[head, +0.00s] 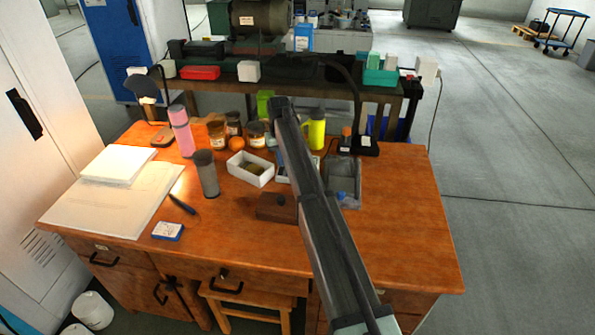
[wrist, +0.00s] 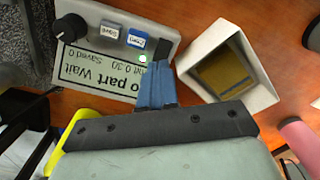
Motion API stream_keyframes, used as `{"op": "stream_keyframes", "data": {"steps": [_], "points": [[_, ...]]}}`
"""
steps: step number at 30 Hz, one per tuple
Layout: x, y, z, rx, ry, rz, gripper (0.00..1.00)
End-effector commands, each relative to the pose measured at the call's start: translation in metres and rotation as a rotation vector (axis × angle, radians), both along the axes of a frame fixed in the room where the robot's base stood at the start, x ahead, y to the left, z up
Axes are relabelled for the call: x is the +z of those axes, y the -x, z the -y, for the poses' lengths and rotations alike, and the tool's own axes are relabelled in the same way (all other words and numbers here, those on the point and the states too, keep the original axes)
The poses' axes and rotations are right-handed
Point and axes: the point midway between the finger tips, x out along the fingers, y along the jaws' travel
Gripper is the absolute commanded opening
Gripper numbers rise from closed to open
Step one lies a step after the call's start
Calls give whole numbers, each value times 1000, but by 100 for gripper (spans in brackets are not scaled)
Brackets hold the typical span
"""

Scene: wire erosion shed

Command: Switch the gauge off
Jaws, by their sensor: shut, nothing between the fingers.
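The gauge (wrist: 120,75) is a grey panel at upper left in the wrist view. It has a black round knob (wrist: 70,27), a grey button (wrist: 109,33) and a blue button (wrist: 137,40). A small light glows greenish white beside the blue button. Its screen shows text, including "part Wait" and "Saved 0", partly covered by my fingers. In the head view only a small part of the gauge (head: 282,170) shows, behind my arm. My gripper (wrist: 160,52) is shut and empty, its dark tips over the panel just right of the blue button. Contact cannot be told.
A white box (head: 248,179) with a brownish content stands left of the gauge in the head view. A grey bin (head: 350,190), a dark brown block (head: 277,207), jars and a yellow-green bottle (head: 316,130) crowd around. The right side of the desk (head: 405,215) is clear.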

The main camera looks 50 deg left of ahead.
Motion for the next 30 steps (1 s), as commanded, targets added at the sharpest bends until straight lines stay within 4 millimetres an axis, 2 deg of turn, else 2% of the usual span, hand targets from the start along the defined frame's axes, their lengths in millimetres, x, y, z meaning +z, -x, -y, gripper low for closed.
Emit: {"op": "stream_keyframes", "data": {"steps": [30], "points": [[-9, 0, 0, 0, 0, 0, 0]]}}
